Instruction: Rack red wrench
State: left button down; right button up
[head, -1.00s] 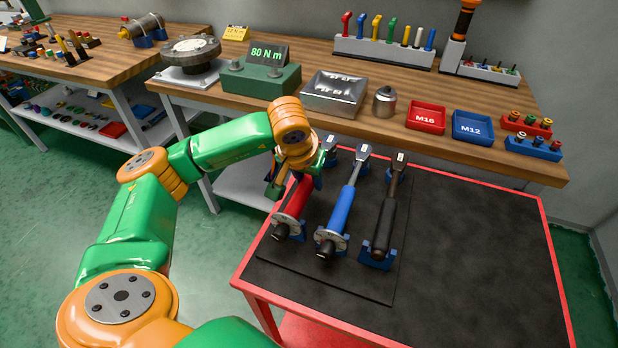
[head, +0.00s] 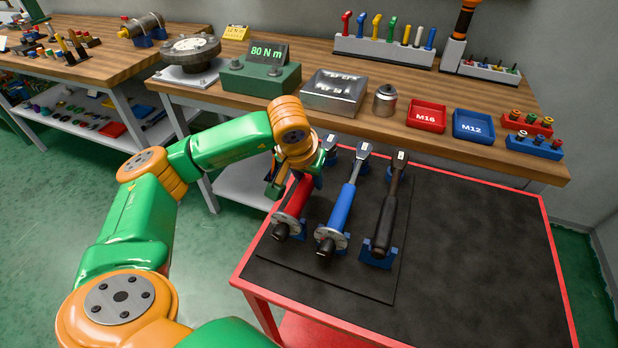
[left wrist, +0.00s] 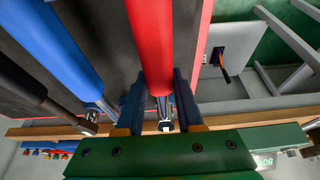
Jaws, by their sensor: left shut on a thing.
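The red wrench (head: 293,203) lies in its rack spot at the left end of the row on the cart, its dark handle end towards the front. My left gripper (head: 304,178) is over it from the left and covers part of its shaft. In the left wrist view the red wrench (left wrist: 152,40) runs down between the two fingers of my left gripper (left wrist: 157,105), which are shut on it. The blue wrench (head: 341,208) and the black wrench (head: 387,215) lie beside it, apart from the gripper. My right gripper is out of view.
The red-edged cart (head: 480,265) has a bare dark top to the right of the wrenches. The wooden bench behind holds a green 80 N m tester (head: 260,78), a metal box (head: 333,92), a red M16 tray (head: 426,116) and a blue M12 tray (head: 473,126).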

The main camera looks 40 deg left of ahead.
pick_arm(q)
jog(key=shift+c, duration=2.3)
grip_release()
jog(key=shift+f, duration=0.1)
jog(key=v, duration=0.7)
jog(key=shift+s, duration=0.1)
